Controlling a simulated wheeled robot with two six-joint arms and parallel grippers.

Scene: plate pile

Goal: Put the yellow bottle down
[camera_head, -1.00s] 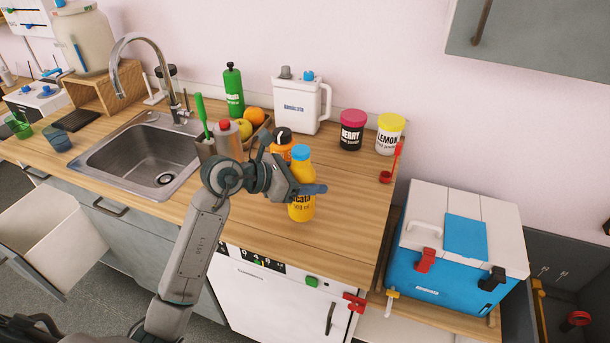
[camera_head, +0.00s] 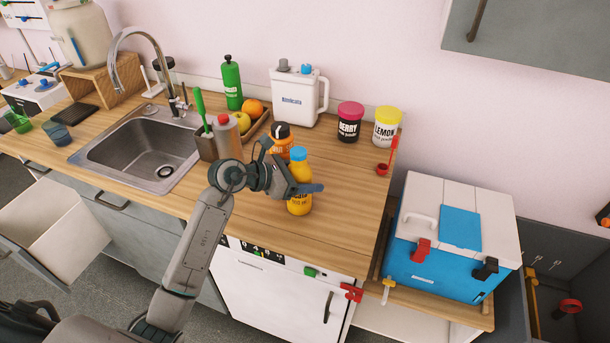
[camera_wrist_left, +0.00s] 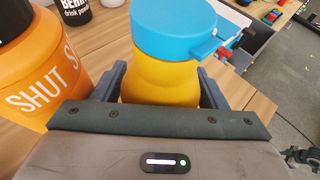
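The yellow bottle (camera_head: 300,205) with a blue cap is upright at the front part of the wooden counter (camera_head: 345,225). My left gripper (camera_head: 303,189) is at its middle, with one finger on each side. In the left wrist view the bottle (camera_wrist_left: 158,84) fills the space between the two fingers, which look closed against it. Its base seems to be at the counter top, but I cannot tell whether it touches. My right gripper is not in view.
An orange bottle (camera_head: 281,143) with a black cap stands just behind and left. Berry (camera_head: 349,122) and lemon (camera_head: 386,127) jars and a white jug (camera_head: 297,97) stand at the back. The counter right of the bottle is clear. A blue cooler (camera_head: 440,268) sits lower right.

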